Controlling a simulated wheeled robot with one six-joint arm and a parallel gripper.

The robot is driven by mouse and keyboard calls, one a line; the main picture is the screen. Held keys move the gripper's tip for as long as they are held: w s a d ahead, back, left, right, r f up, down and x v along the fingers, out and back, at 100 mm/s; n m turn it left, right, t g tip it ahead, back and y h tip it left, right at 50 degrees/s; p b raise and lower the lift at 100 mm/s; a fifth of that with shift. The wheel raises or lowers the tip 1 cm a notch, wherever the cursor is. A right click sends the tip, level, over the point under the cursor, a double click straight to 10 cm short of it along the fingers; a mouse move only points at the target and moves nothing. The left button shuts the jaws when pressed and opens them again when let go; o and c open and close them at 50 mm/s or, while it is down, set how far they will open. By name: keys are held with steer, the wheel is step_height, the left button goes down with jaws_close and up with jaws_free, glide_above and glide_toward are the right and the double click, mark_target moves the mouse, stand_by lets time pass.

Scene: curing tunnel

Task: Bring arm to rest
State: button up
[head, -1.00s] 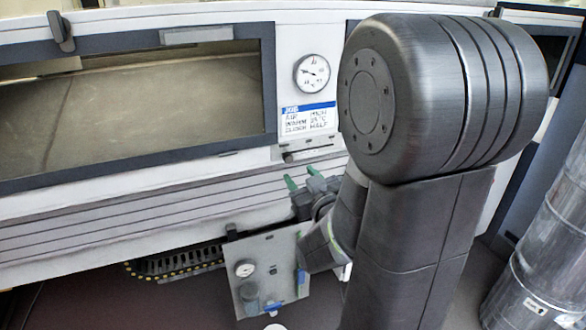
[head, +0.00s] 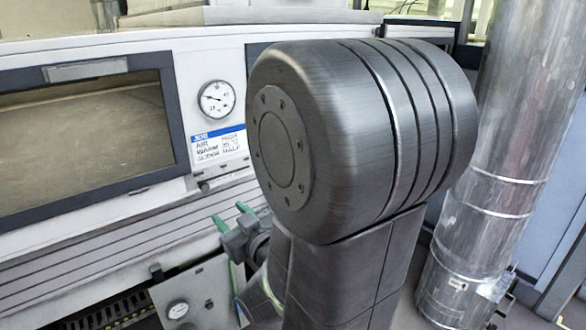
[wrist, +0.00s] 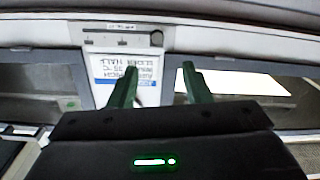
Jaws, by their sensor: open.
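My gripper (head: 231,218) shows in the head view at the lower middle, partly hidden behind my large dark arm joint. Its two green fingers stand apart with nothing between them. In the wrist view my gripper (wrist: 160,88) is open and empty, its fingers pointing toward the white machine front. A job card (head: 218,146) with a blue header is on the machine front above and behind the gripper in the head view. The card also shows upside down in the wrist view (wrist: 112,66). My arm hides part of the machine.
A round dial (head: 216,99) sits above the card, and a slider (head: 204,187) is below it. A dark-framed window (head: 75,185) is at left. A small panel with a gauge (head: 196,290) stands low in front. A silver duct (head: 500,140) rises at right.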

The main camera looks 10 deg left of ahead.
mark_target(206, 188)
steer(key=x, duration=1.3)
steer(key=shift+d+p, duration=0.1)
steer(key=shift+p, duration=0.25)
steer(key=shift+w+d, duration=0.2)
steer(key=shift+f, duration=0.1)
